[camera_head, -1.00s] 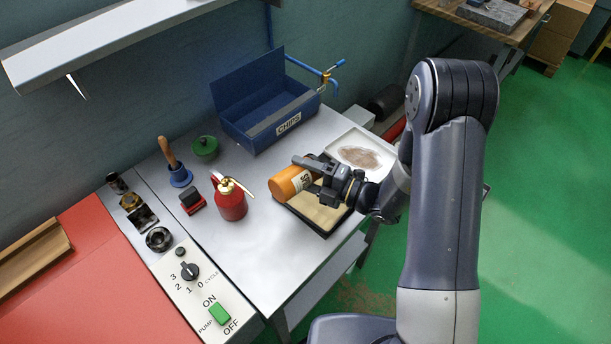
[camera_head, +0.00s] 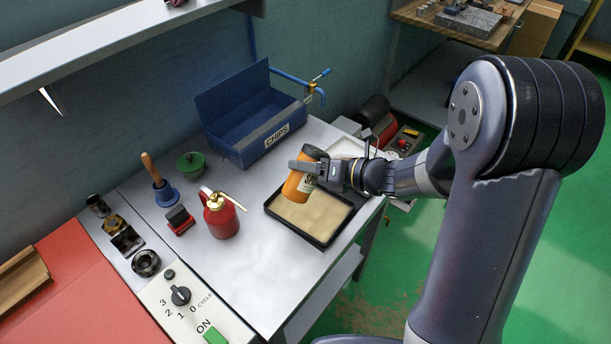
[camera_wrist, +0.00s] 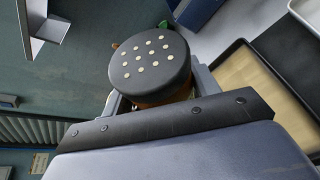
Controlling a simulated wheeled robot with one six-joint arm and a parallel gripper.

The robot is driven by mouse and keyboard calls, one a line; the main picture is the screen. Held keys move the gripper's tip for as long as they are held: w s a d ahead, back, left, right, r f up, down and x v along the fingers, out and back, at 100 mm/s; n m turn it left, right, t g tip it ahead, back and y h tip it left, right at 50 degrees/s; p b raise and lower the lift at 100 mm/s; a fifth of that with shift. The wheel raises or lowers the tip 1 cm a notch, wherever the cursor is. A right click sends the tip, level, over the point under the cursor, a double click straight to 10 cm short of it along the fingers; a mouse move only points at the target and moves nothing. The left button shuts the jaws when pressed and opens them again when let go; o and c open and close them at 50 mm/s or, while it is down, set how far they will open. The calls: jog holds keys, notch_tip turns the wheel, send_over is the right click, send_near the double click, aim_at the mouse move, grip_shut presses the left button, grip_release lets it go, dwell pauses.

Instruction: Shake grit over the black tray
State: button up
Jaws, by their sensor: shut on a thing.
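The orange shaker (camera_head: 299,184) is in my gripper (camera_head: 318,172), which is shut around it above the black tray. It is tilted in the head view. In the wrist view its dark cap (camera_wrist: 150,66) with several pale holes faces the camera. The black tray (camera_head: 322,243) lies on the grey bench top with a tan layer covering its floor. Its dark rim also shows at the right of the wrist view (camera_wrist: 283,88). The shaker and gripper hide part of its far side. No falling grit can be made out.
A blue CHIPS bin (camera_head: 242,152) stands behind. A white tray (camera_head: 345,146) is partly hidden behind my arm. A control panel (camera_head: 184,306) lies front left.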

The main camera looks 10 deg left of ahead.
aim_at(318, 158)
jog(key=r+n+h+b, duration=0.1)
jog(key=n, duration=0.1)
jog(key=r+n+t+b, duration=0.1)
jog(key=b, duration=0.1)
jog(key=shift+n+t+h, duration=0.3)
jog(key=shift+n+h, duration=0.1)
jog(key=shift+r+n+t+h+b, duration=0.4)
jog(key=shift+r+n+t+b, duration=0.2)
jog(key=shift+n+b, duration=0.45)
jog(key=shift+w, duration=0.1)
jog(key=shift+d, duration=0.1)
